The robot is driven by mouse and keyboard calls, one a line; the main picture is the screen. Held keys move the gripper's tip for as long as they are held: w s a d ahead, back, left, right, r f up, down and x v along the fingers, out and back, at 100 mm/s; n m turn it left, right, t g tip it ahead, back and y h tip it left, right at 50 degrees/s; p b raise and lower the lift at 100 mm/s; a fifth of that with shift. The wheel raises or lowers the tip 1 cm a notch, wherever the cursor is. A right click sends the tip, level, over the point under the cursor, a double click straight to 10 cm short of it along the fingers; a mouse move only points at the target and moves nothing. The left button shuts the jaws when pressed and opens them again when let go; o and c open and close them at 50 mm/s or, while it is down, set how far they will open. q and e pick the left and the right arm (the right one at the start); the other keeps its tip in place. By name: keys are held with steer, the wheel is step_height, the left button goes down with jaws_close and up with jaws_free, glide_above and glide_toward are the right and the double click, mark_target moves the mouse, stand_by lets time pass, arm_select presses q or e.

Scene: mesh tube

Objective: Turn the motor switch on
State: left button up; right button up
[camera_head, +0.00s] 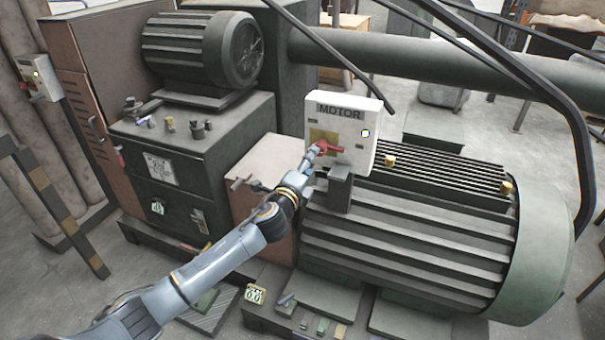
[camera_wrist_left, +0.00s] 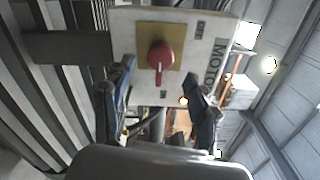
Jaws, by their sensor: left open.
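The white motor switch box (camera_head: 354,110), labelled MOTOR, stands on a bracket above the large ribbed motor. Its red rotary switch (camera_head: 330,147) sits on a yellow plate, and a yellow light (camera_head: 365,133) shows on its side. In the left wrist view the red switch (camera_wrist_left: 160,58) is between and beyond my fingers, its handle pointing down toward the gripper. My left gripper (camera_head: 312,160) is at the front of the box, close to the switch; the wrist view shows its two fingers (camera_wrist_left: 158,98) spread apart with nothing between them. Contact cannot be told. My right gripper is not seen.
The large green ribbed motor (camera_head: 410,240) lies right of my arm. A smaller motor (camera_head: 200,50) sits on a dark cabinet at the left. A thick pipe (camera_head: 430,80) and black curved tubes pass behind and above. Another switch box (camera_head: 38,77) is at far left.

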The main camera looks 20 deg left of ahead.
arm_select(q)
steer(key=s, duration=0.4)
steer(key=shift+s+a, duration=0.1)
steer(key=shift+s, duration=0.25)
